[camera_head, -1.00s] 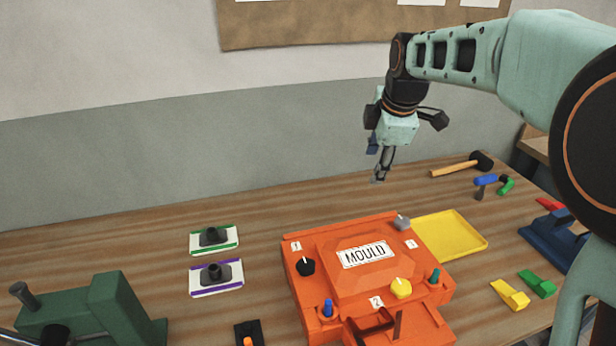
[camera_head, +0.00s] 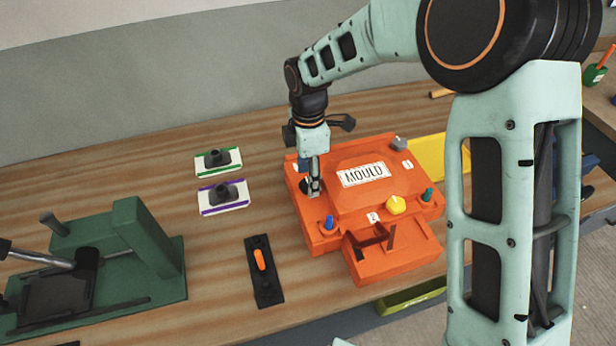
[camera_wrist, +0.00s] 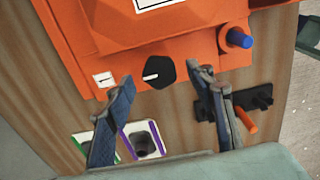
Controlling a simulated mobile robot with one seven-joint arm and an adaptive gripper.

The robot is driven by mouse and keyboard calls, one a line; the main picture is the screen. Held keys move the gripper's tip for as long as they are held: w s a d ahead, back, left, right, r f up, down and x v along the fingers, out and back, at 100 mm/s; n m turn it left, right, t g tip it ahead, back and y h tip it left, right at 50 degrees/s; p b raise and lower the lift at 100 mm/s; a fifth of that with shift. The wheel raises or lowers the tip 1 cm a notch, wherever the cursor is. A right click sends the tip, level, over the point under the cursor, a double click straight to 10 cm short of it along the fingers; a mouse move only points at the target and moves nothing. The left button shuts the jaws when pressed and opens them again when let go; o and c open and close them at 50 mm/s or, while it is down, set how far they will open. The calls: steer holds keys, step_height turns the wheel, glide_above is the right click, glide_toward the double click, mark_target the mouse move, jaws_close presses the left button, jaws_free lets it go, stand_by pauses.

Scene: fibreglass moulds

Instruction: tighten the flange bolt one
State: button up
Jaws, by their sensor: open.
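The orange mould (camera_head: 352,200) stands on the bench with a "MOULD" plate on top. Flange bolt one is a black knob with a white mark, beside a white number label; it shows in the wrist view (camera_wrist: 158,73). In the head view the black knob (camera_head: 304,185) is partly hidden behind my gripper (camera_head: 315,188). In the wrist view my gripper (camera_wrist: 163,78) is open, with its fingers on either side of the black knob. I cannot tell whether they touch it.
A blue knob (camera_head: 329,222), a yellow knob (camera_head: 396,206), a teal knob (camera_head: 428,194) and a grey knob (camera_head: 399,143) sit around the mould. Green-edged (camera_head: 216,169) and purple-edged (camera_head: 218,205) plates lie left. A green fixture (camera_head: 130,245) stands far left.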

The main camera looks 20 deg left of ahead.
steer(key=shift+f, duration=0.75)
steer(key=c, duration=1.2)
steer(key=shift+o, duration=0.2)
steer(key=shift+m, duration=0.3)
